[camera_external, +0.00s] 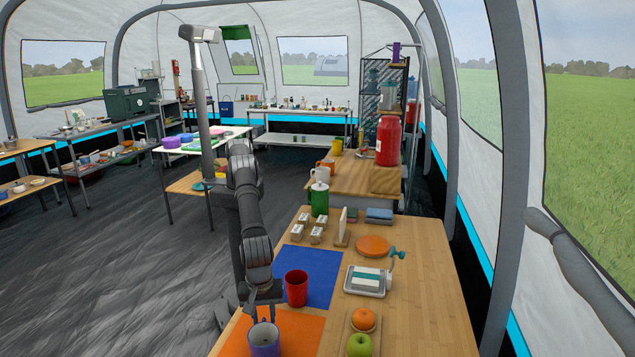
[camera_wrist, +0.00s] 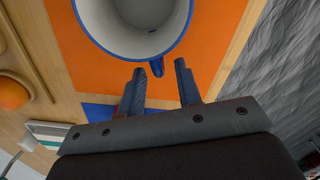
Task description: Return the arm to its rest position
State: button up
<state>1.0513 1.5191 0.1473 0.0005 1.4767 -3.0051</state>
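A blue-rimmed mug (camera_external: 264,340) stands on the orange mat (camera_external: 303,328) just in front of the fingers. In the wrist view the mug (camera_wrist: 136,45) shows its pale, empty inside, and its blue handle (camera_wrist: 157,68) points toward the gap between the fingertips. I cannot tell whether a finger touches it.
A red cup (camera_external: 296,288) stands on the blue mat (camera_external: 318,268) close beside my gripper. An orange (camera_external: 363,319) and a green apple (camera_external: 360,345) sit to the right. A scale-like device (camera_external: 368,280), an orange disc (camera_external: 373,246) and small tins (camera_external: 297,232) stand farther back. The table's right side is clear.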

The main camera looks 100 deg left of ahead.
notch_tip(320, 180, down, 4)
jog(key=shift+f, duration=0.15)
notch_tip(320, 180, up, 13)
jog(key=shift+f, duration=0.2)
notch_tip(320, 180, down, 12)
jog(key=shift+r, duration=0.3)
notch_tip(320, 180, up, 15)
jog(key=s+a+m, duration=0.1)
jog(key=s+a, duration=0.1)
jog(key=a, duration=1.1)
jog(key=s+a, duration=0.2)
jog(key=a, duration=1.1)
jog(key=shift+a+r+m, duration=0.35)
jog(key=shift+r+m, duration=0.05)
